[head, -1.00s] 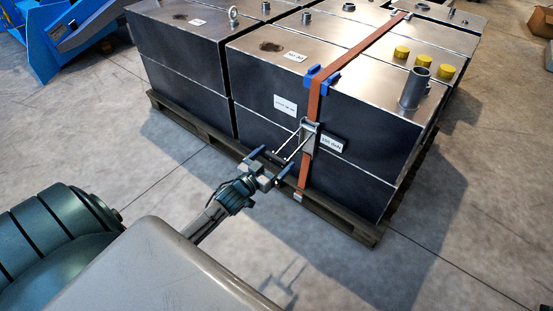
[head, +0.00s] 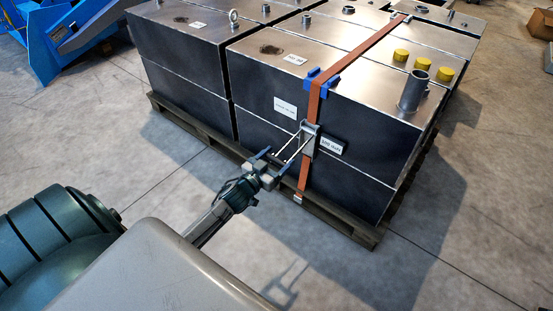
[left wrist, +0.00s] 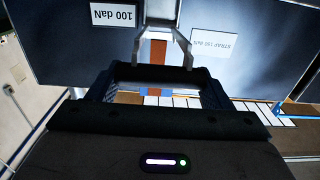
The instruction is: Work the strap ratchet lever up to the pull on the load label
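The orange strap (head: 315,100) runs over the metal tanks and down the front face. Its ratchet (head: 309,138) sits on that face, with the lever (head: 287,151) sticking out toward me on two thin silver arms. A white load label (head: 285,107) is left of the strap; upside down in the left wrist view it reads "STRAP 150 daN" (left wrist: 214,44). A readout plate (head: 331,147) right of the ratchet reads "100 daN" (left wrist: 114,16). My left gripper (head: 273,166) is open at the lever's end, its fingers either side of the dark crossbar (left wrist: 152,74). My right gripper is out of view.
The tanks stand on a wooden pallet (head: 345,226) whose edge lies just behind and below my left gripper. Blue corner guards (head: 321,82) sit under the strap at the top edge. Blue machinery (head: 62,38) is at far left. The concrete floor in front is clear.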

